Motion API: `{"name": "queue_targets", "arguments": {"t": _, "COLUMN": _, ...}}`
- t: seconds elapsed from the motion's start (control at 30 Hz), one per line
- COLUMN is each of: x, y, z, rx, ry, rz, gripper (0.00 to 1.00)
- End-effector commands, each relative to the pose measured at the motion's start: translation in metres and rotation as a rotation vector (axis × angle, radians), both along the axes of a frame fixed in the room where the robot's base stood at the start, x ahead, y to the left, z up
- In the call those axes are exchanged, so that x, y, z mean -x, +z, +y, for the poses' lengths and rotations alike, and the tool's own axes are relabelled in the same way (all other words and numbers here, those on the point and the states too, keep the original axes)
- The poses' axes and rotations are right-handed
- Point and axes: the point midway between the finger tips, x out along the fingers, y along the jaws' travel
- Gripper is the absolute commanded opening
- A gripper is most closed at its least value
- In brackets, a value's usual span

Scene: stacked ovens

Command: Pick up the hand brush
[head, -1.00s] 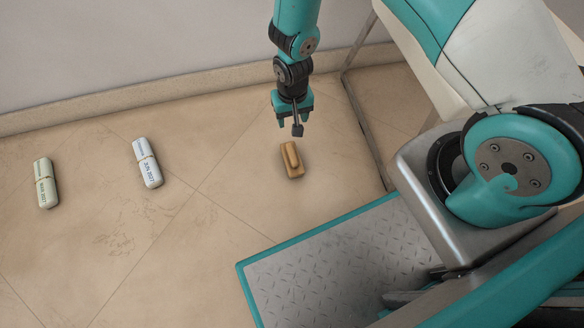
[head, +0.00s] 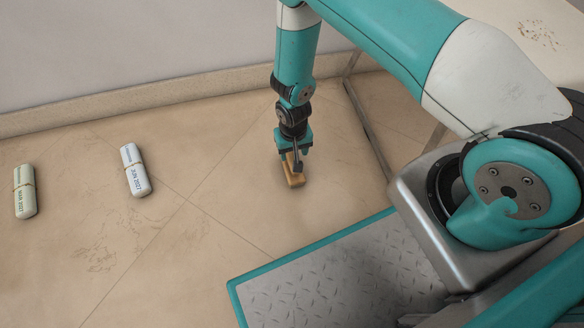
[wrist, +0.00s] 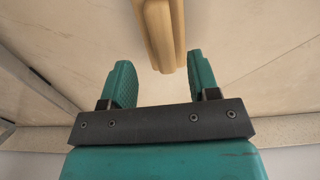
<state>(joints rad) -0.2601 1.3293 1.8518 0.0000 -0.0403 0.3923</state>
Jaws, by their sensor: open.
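The hand brush (head: 293,173) is a small tan wooden block with a raised grip, lying on the tiled floor. My gripper (head: 292,155) hangs just above it and hides its far part in the head view. In the wrist view, the brush (wrist: 164,30) shows beyond the fingertips, nearer the right finger. My gripper's two teal fingers (wrist: 160,75) are spread apart with nothing held between them. I cannot tell how high the fingertips are above the brush.
Two labelled capsule-shaped objects lie on the floor to the left, one white (head: 135,170) and one pale green (head: 25,192). A metal frame leg (head: 370,133) stands close to the right of the brush. A wall with a baseboard (head: 150,96) runs behind.

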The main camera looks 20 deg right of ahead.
Motion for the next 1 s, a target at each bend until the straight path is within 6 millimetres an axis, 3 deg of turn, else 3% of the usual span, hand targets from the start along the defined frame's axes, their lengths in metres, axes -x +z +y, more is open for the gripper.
{"name": "queue_targets", "arguments": {"t": 0.3, "x": 0.002, "y": -0.047, "z": 0.004, "rx": 0.001, "ry": 0.000, "rz": 0.001, "gripper": 0.55}}
{"name": "queue_targets", "arguments": {"t": 0.57, "x": 0.002, "y": -0.047, "z": 0.004, "rx": 0.000, "ry": 0.000, "rz": 0.001, "gripper": 0.55}}
{"name": "queue_targets", "arguments": {"t": 0.8, "x": 0.002, "y": -0.047, "z": 0.004, "rx": 0.000, "ry": 0.000, "rz": 0.001, "gripper": 0.02}}
{"name": "queue_targets", "arguments": {"t": 1.0, "x": 0.002, "y": -0.046, "z": 0.004, "rx": 0.000, "ry": 0.000, "rz": 0.000, "gripper": 0.00}}
